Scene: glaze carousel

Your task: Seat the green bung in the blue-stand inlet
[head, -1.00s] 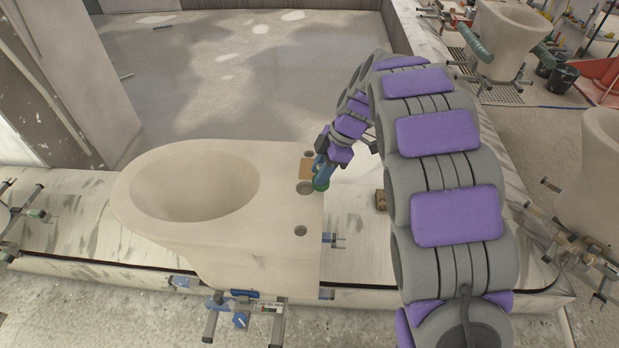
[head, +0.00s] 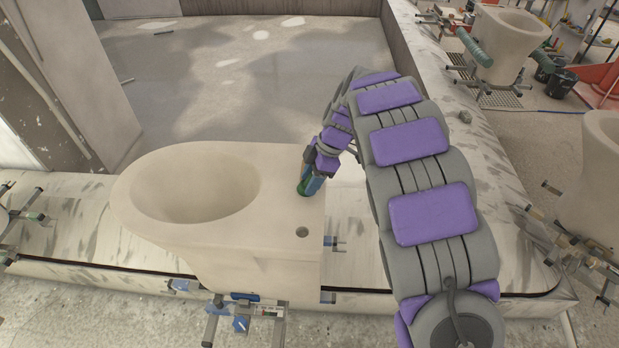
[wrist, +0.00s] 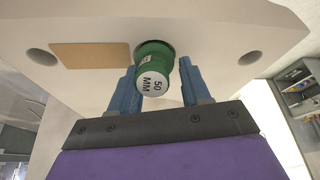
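The green bung (wrist: 152,66), with a white end face marked "50 MM", stands at the large round inlet (wrist: 141,46) in the pale ceramic toilet body; part of the dark hole edge shows around it. How deep it sits I cannot tell. My gripper (wrist: 158,70) has one blue finger on each side of the bung, with a visible gap at the right finger. The toilet (head: 270,215) rests on a stand with blue parts (head: 242,298).
A tan patch (wrist: 90,56) and two smaller holes, left (wrist: 42,57) and right (wrist: 249,58), lie beside the inlet. The toilet stands on a pale streaked carousel bench (head: 360,245). Other toilets on stands are at the far right (head: 508,42).

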